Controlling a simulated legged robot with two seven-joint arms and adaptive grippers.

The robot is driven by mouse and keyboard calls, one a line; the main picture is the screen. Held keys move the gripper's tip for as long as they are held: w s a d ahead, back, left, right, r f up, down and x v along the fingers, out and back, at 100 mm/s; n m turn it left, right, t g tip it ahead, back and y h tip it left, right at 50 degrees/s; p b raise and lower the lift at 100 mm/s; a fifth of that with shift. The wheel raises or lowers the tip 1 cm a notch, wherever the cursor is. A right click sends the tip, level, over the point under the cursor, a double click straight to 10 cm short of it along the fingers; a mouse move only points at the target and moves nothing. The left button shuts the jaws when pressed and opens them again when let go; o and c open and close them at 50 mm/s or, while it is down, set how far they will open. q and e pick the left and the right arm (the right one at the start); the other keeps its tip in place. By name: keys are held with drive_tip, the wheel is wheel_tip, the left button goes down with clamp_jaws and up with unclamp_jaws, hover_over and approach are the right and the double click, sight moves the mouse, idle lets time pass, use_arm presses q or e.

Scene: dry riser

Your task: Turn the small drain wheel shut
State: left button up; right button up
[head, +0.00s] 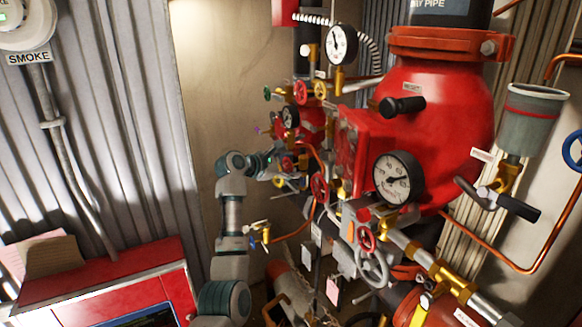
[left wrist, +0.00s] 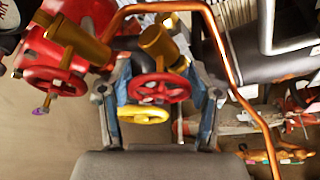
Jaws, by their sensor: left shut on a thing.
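My left arm comes in at the lower left of the head view, and its gripper (head: 277,160) reaches the left side of the valve cluster. In the left wrist view, the fingers of the left gripper (left wrist: 160,100) stand on either side of a small red handwheel (left wrist: 160,88) and are shut on it. This wheel is small and partly hidden in the head view (head: 288,163). A yellow handle (left wrist: 142,115) lies just below the red wheel, also between the fingers. No label on the wheel is readable. My right gripper is not in view.
A second red handwheel (left wrist: 55,82) sits close to the left. A copper pipe (left wrist: 222,60) curves close past the right finger. The large red valve body (head: 440,120) and a pressure gauge (head: 398,178) stand to the right. A red cabinet (head: 110,280) is at lower left.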

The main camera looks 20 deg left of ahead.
use_arm(q)
drive_tip(key=shift+f+m+t+y+b, duration=0.3)
drive_tip(key=shift+f+m+t+b, duration=0.25)
drive_tip(key=shift+m+b, duration=0.55)
drive_tip(key=shift+d+m+t+b, duration=0.1)
drive_tip(key=shift+m+t+b, duration=0.45)
drive_tip(key=shift+m, duration=0.75)
drive_tip(key=o, duration=0.9)
drive_tip(key=shift+s+a+r, duration=0.15)
drive_tip(key=shift+a+r, duration=0.05)
drive_tip(key=shift+a, duration=0.05)
drive_tip(key=shift+a, duration=0.1)
